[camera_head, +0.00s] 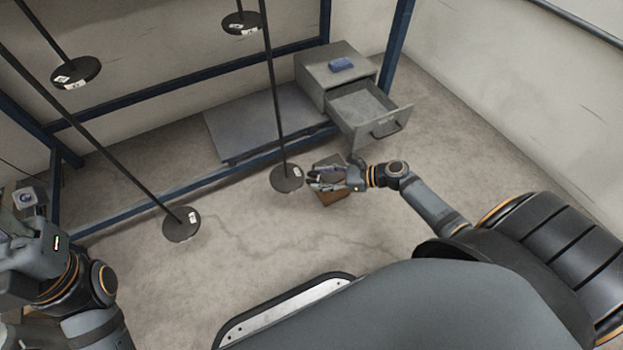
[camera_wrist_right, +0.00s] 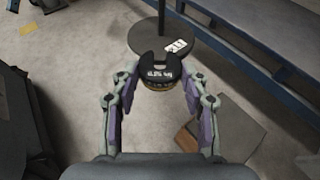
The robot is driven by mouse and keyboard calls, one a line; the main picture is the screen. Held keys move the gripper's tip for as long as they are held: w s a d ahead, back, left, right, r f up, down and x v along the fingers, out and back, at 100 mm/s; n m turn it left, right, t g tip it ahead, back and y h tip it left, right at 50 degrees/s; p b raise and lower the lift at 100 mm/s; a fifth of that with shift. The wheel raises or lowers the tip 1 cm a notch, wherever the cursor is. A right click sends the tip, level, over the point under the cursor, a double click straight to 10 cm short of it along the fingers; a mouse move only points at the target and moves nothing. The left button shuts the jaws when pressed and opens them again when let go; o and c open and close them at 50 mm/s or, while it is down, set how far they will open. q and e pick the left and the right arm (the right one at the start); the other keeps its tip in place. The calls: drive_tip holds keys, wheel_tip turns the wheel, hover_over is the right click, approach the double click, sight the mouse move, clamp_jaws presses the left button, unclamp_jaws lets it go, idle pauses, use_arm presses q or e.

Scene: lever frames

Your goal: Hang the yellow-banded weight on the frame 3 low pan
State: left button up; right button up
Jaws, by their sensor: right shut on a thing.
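My right gripper (camera_head: 322,181) is low beside a round dark pan (camera_head: 286,178) on a long rod. In the right wrist view, my right gripper (camera_wrist_right: 157,88) is shut on a dark slotted weight (camera_wrist_right: 158,70), with a yellowish band below its top. Its slot faces the rod. The same pan (camera_wrist_right: 146,40), with a white tag, is just beyond the weight; I cannot tell whether they touch. Another low pan (camera_head: 181,226) hangs to the left. The tags are too small to read. My left arm is at the left edge; its fingers are not clear.
Two higher pans (camera_head: 76,71) (camera_head: 241,22) hang farther back. A grey cabinet (camera_head: 314,62) with an open drawer (camera_head: 388,126) stands behind my right gripper. A brown box (camera_head: 333,197) is on the floor under it. A blue beam (camera_wrist_right: 265,75) runs beyond the pan.

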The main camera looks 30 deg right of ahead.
sight(288, 174)
drive_tip(key=shift+w+r, duration=0.1)
drive_tip(key=shift+w, duration=0.1)
drive_tip(key=shift+a, duration=0.1)
drive_tip(key=w+a, duration=0.1)
drive_tip(key=a, duration=0.1)
drive_tip(key=w+a+b, duration=0.1)
drive_tip(key=w, duration=0.1)
drive_tip(key=shift+a, duration=0.35)
idle(0.5)
drive_tip(key=shift+a, duration=0.1)
drive_tip(key=shift+w+a, duration=0.6)
drive_tip(key=shift+a, duration=0.15)
drive_tip(key=shift+w+a+r+p, duration=0.1)
drive_tip(key=shift+w+a+p, duration=0.3)
drive_tip(key=shift+a+p, duration=0.15)
idle(0.4)
drive_tip(key=shift+f, duration=0.5)
idle(0.5)
